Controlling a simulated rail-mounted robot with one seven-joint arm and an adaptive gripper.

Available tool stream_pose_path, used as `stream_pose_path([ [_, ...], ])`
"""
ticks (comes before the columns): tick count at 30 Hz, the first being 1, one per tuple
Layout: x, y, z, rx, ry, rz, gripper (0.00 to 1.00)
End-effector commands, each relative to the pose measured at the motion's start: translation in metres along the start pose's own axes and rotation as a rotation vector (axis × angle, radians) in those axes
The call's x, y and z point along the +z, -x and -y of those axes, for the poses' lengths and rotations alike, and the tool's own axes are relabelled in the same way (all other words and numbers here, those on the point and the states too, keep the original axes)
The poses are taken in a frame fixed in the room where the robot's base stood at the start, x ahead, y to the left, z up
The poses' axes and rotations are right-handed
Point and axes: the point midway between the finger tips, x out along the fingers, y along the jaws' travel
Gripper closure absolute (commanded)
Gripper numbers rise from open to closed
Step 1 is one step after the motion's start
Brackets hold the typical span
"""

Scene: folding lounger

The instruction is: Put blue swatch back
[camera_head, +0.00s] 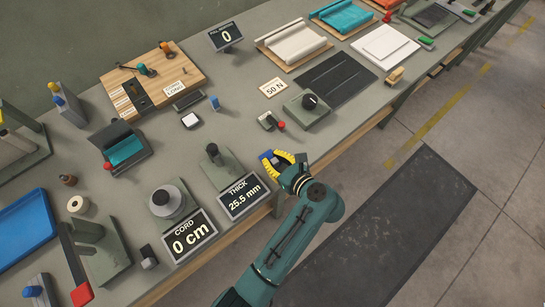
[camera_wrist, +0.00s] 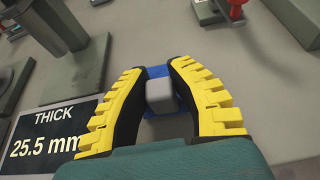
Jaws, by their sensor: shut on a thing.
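My gripper (camera_head: 276,160) has yellow ribbed fingers and is low over the front edge of the bench, right of the THICK display. In the wrist view, my gripper (camera_wrist: 162,62) is shut on a small blue piece with a grey block on it, which I take to be the blue swatch (camera_wrist: 156,71). The fingers press on both sides of the grey block, and the blue part shows behind it. The fingers hide much of the swatch in the head view. I cannot tell whether it touches the bench.
The thickness gauge (camera_head: 214,166) and its display (camera_head: 242,196), reading 25.5 mm, stand left of my gripper. A black-knobbed device (camera_head: 308,109) and a small red-knobbed device (camera_head: 270,121) stand behind it. A wooden board (camera_head: 153,80) lies farther back.

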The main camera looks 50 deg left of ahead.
Motion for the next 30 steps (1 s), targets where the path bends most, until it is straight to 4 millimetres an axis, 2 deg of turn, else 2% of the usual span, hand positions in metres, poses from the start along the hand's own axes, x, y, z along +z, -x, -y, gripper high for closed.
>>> stream_pose_path([
  [3,-0.003,-0.001,0.0,0.001,0.0,0.0,1.0],
  [4,-0.002,-0.001,0.0,0.0,0.001,0.0,0.73],
  [7,-0.002,-0.001,0.0,0.0,0.0,0.0,0.54],
  [17,0.001,0.001,0.0,0.0,0.0,0.0,0.54],
  [20,0.002,0.015,0.001,-0.003,-0.002,-0.001,0.54],
  [30,0.002,0.098,0.001,-0.005,-0.001,-0.001,0.54],
])
